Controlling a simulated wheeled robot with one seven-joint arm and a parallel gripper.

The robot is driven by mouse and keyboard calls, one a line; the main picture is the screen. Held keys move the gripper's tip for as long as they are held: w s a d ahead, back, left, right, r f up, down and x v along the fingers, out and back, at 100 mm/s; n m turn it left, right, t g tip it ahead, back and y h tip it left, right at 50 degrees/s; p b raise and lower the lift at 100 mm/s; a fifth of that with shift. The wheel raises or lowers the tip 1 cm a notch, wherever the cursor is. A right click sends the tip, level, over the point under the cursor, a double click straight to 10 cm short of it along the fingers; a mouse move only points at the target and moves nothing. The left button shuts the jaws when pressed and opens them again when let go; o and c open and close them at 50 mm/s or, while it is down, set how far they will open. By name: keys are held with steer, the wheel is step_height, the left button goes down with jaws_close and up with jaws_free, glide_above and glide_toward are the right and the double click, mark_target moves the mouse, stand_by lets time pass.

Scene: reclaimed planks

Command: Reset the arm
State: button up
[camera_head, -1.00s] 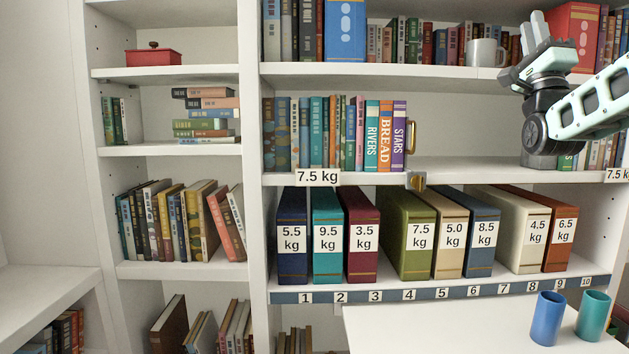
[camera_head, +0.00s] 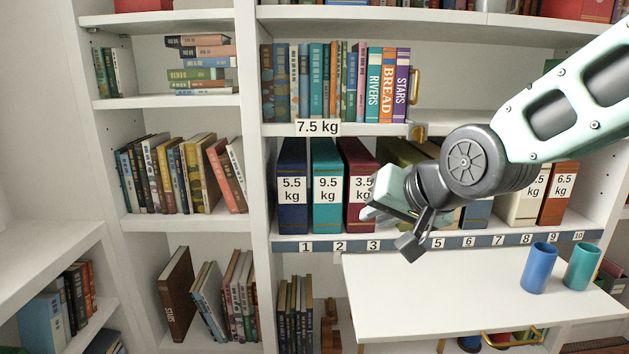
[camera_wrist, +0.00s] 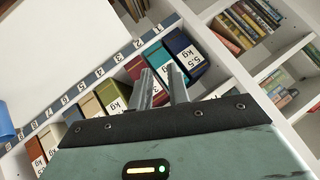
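My gripper (camera_head: 388,230) hangs in front of the binder shelf, before the maroon 3.5 kg binder (camera_head: 358,160) and the partly hidden green binder (camera_head: 400,150). Its two fingers stand apart with nothing between them. In the wrist view the fingers (camera_wrist: 163,80) point toward the binder row, with a gap between them. My arm comes in from the upper right and covers the middle binders' labels.
The navy 5.5 kg (camera_head: 292,160) and teal 9.5 kg (camera_head: 326,160) binders stand left of my gripper. A numbered strip (camera_head: 480,241) runs along the shelf edge. A white table (camera_head: 440,300) below holds a blue cup (camera_head: 538,268) and a teal cup (camera_head: 582,266).

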steer(key=s+d+f+n+g+h, duration=0.2)
steer(key=s+f+n+g, duration=0.3)
steer(key=s, duration=0.7)
steer(key=s+d+f+n+g+h, duration=0.2)
steer(key=s+f+n+g, duration=0.3)
steer(key=s, duration=0.8)
step_height(320, 180, up, 19)
steer(key=m+t+p, duration=0.1)
steer(key=p, duration=1.9)
steer(key=shift+s+r, duration=0.15)
